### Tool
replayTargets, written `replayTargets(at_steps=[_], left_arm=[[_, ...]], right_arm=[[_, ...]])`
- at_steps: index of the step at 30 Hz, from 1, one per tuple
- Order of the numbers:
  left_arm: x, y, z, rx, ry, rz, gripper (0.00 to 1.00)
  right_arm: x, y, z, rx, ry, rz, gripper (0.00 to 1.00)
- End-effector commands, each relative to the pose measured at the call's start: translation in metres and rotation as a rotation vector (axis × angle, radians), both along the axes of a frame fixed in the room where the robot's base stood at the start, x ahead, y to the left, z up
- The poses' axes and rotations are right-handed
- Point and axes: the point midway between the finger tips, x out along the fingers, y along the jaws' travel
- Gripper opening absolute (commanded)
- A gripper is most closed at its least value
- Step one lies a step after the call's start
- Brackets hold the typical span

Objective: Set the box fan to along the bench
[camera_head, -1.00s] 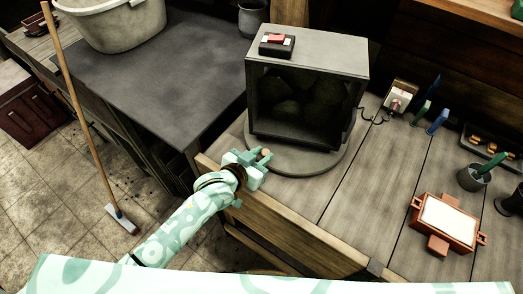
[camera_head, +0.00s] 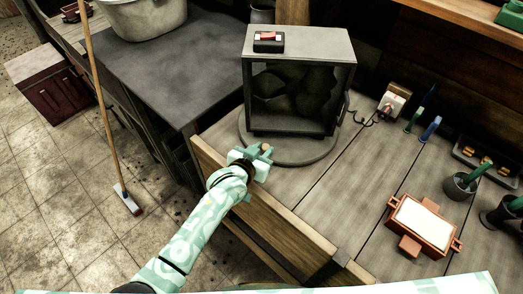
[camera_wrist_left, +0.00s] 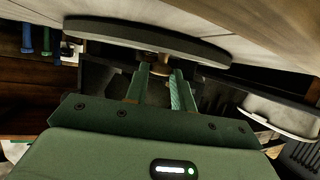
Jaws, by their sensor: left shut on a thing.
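The box fan (camera_head: 298,45) is a grey box with a dark open front and a red switch (camera_head: 268,41) on top. It stands upright on a round grey turntable (camera_head: 285,150) on the wooden bench (camera_head: 315,185). Its open front faces mostly toward me. My left gripper (camera_head: 262,154) is at the turntable's near edge, shut on a small tan knob (camera_head: 266,147). In the left wrist view, the fingers (camera_wrist_left: 160,75) close around the knob (camera_wrist_left: 155,58) beside the disc's rim (camera_wrist_left: 150,36). The fingers partly hide the knob. My right gripper is not in view.
A dark table (camera_head: 175,65) with a bucket (camera_head: 145,15) is at left; a broom (camera_head: 105,110) leans nearby.

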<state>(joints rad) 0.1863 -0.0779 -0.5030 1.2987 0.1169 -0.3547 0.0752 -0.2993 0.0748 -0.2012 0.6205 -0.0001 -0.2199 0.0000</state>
Motion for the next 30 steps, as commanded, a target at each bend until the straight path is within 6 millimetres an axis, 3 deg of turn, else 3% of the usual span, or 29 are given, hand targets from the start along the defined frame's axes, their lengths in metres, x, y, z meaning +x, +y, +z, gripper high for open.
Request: replayTargets(at_steps=[1,2,4,13,17,30], left_arm=[[0.001,0.002,0.000,0.000,-0.001,0.003,0.00],[0.001,0.002,0.000,0.000,-0.001,0.003,0.28],[0.001,0.001,0.000,0.001,-0.001,0.003,0.45],[-0.001,0.002,0.001,0.000,-0.001,0.002,0.45],[-0.012,0.008,0.007,0.001,-0.002,0.001,0.45],[-0.102,0.059,0.049,0.000,0.001,0.002,0.45]], right_arm=[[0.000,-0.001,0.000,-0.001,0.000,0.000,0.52],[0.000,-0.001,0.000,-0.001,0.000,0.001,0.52],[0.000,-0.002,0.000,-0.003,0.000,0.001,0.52],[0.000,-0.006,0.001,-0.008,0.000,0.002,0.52],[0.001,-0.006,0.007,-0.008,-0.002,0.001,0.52],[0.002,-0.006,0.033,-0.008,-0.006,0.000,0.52]])
